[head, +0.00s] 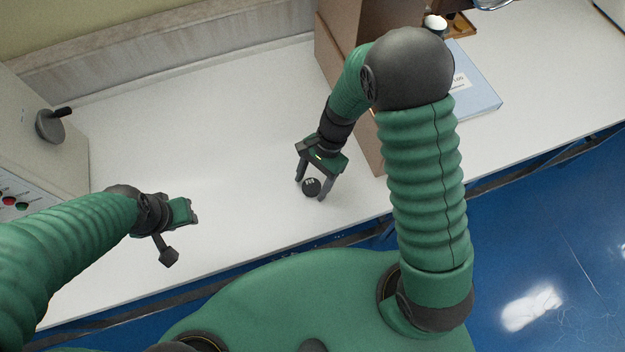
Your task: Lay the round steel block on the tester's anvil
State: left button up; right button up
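A small dark round block (311,187) with pale marks on its top is low over or on the white table, right of centre. My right gripper (310,190) points down with its fingers apart, one on each side of the block. I cannot tell whether the fingers press on it, or whether it rests on the table. My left gripper (180,230) is above the table at the left, away from the block. One dark finger shows clearly and its opening is hard to read. A pale grey machine (40,150), perhaps the tester, stands at the left edge; no anvil shows.
The machine has a dark knob (50,126) and coloured buttons (9,201). A brown box (340,50) stands behind my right arm, with a blue-grey folder (478,90) beside it. The white table (220,130) is clear between the machine and the box.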

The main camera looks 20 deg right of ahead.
jog(key=shift+o, duration=0.2)
jog(key=shift+a, duration=0.1)
jog(key=shift+r, duration=0.1)
jog(key=p+v, duration=0.2)
jog(key=v, duration=1)
jog(key=s+d+n+t+h, duration=0.4)
jog(key=s+n, duration=0.2)
jog(key=n, duration=0.6)
jog(key=shift+s+d+r+t, duration=0.15)
jog(key=shift+r+t, duration=0.05)
jog(key=shift+t, duration=0.2)
jog(key=shift+s, duration=0.15)
